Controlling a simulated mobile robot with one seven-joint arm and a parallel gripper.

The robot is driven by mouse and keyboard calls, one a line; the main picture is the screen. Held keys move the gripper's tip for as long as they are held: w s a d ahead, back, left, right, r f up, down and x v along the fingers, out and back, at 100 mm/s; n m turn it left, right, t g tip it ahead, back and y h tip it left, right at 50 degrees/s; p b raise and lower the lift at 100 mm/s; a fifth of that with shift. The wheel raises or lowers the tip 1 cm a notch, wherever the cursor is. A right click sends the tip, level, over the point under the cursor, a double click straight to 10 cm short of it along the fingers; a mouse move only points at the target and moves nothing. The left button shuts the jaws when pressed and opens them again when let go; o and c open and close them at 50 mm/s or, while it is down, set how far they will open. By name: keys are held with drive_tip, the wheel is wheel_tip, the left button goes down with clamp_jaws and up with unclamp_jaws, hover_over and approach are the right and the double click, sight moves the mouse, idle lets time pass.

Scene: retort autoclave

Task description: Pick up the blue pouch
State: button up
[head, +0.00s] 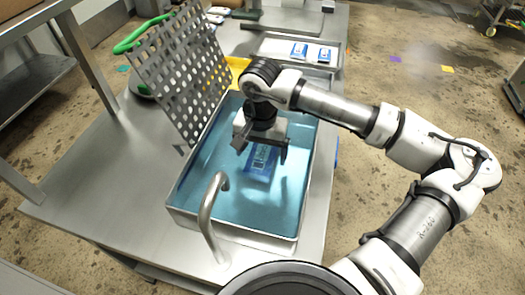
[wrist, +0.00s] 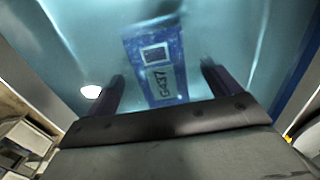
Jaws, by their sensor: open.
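The blue pouch (head: 261,163) lies in the basin of blue water (head: 240,205) on the steel table. It also shows in the wrist view (wrist: 156,65), with a small picture and dark lettering on it. My gripper (head: 262,151) is over the basin, above the pouch, and hides part of it in the head view. In the wrist view its two fingers (wrist: 162,82) are spread apart with the pouch between and beyond them. It holds nothing. How far the fingertips are above the pouch, I cannot tell.
A perforated metal plate (head: 178,72) stands tilted at the basin's far left. A curved metal pipe (head: 208,213) rises at the near rim. A steel tray (head: 275,47) with two blue-and-white packets (head: 312,52) lies behind the basin. The table's left part is clear.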

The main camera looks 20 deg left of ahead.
drive_tip(key=shift+f, duration=0.7)
drive_tip(key=c, duration=1.2)
drive_tip(key=shift+c, duration=0.2)
drive_tip(key=shift+r, duration=0.2)
